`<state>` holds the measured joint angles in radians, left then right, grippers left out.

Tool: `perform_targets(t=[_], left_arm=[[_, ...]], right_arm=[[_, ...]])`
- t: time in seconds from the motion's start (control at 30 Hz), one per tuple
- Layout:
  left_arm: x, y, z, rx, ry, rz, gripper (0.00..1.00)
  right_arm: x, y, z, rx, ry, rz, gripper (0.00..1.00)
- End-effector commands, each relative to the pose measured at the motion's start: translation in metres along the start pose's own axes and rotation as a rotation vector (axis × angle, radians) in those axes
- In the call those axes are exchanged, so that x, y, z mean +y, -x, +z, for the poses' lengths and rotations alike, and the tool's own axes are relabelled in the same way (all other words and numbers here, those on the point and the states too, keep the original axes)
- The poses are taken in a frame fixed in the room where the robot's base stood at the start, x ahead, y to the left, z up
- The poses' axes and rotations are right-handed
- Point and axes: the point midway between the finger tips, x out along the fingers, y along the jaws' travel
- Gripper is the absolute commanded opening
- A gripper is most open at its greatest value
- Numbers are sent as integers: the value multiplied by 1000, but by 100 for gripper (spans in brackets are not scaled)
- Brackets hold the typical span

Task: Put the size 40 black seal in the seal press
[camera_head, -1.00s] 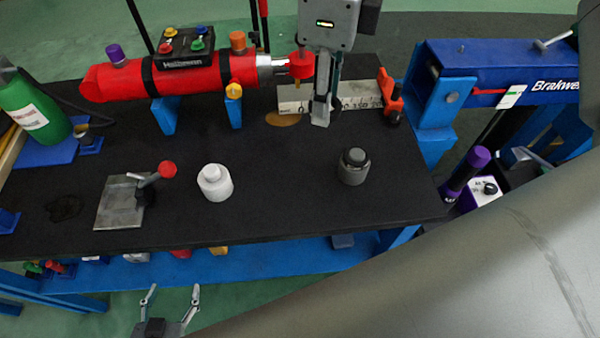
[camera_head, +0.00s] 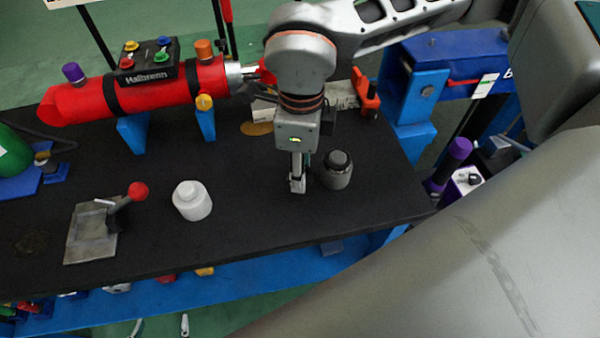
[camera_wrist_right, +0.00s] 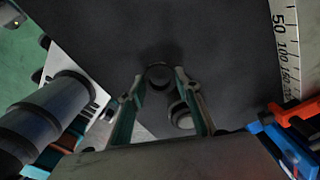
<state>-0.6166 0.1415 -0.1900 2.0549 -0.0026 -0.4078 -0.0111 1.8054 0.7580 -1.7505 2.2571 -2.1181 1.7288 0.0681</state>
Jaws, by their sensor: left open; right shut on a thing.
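My right gripper (camera_head: 298,188) comes down just left of a dark grey cylinder with a black top (camera_head: 336,170). In the right wrist view its fingertips (camera_wrist_right: 159,80) are shut on a dark round piece that looks like the black seal (camera_wrist_right: 158,75); its size cannot be read. The head view does not show the piece clearly. A lever device with a red knob on a grey plate (camera_head: 92,235), possibly the seal press, stands at the left of the black tabletop.
A white jar (camera_head: 192,200) stands between the lever device and my right gripper. A red cylinder (camera_head: 150,92) with a black knob box lies along the back. A blue press frame (camera_head: 410,85) and purple handle (camera_head: 453,160) are at the right. The front middle of the tabletop is clear.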

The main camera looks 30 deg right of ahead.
Motion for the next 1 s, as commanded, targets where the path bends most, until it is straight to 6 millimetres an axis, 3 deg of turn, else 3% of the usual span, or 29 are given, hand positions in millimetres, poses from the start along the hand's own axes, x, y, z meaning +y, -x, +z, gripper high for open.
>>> perform_targets(t=[0.13, 0.53, 0.57, 0.6, 1.0], left_arm=[[1, -1, 3, -2, -2, 0, 62], [0, -1, 2, 0, -3, -1, 62], [0, -1, 2, 0, -3, -1, 62], [0, -1, 2, 0, -4, -1, 62], [0, -2, 3, -3, -4, -1, 62]], right_arm=[[1, -22, 0, 3, 1, 3, 16], [0, -26, 0, 1, 1, 1, 16], [0, -26, 0, 0, 1, 1, 38], [0, -26, 0, 0, 1, 1, 48], [0, -22, 0, -1, 1, 0, 50]])
